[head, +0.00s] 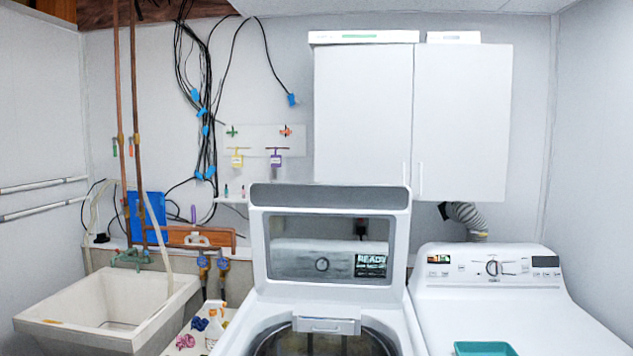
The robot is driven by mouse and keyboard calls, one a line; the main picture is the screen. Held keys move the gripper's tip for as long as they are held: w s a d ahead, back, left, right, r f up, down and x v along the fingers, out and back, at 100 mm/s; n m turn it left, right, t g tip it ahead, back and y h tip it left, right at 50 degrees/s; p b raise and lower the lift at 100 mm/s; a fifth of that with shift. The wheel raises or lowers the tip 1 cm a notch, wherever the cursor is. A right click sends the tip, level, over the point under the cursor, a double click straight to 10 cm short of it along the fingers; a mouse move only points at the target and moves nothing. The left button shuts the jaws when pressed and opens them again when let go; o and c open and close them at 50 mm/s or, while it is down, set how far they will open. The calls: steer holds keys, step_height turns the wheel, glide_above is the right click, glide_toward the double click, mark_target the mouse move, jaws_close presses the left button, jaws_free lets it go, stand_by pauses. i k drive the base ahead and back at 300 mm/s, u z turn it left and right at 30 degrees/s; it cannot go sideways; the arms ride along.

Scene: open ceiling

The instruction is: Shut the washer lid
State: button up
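The washer (394,323) stands in the lower middle of the head view. Its lid (256,246) is open and stands upright, white with a glass panel. Through the glass I see the control panel with a knob and a display reading "READY". The lid's grey upper edge (328,196) is at the top. The round drum opening (322,343) shows below the lid, cut off by the bottom of the picture. My gripper is not in view.
A dryer (500,315) stands right of the washer with a teal tray (484,349) on its front top. A utility sink (108,303) is at the left. A white wall cabinet (412,120) hangs behind and above the lid.

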mark_target(393, 203)
steer(key=u, duration=0.1)
steer(key=i, duration=0.6)
steer(key=k, duration=0.65)
steer(key=u, duration=0.4)
steer(key=i, duration=0.55)
steer(key=u, duration=0.7)
steer(key=i, duration=0.55)
steer(key=u, duration=0.7)
steer(key=i, duration=0.7)
steer(key=u, duration=0.2)
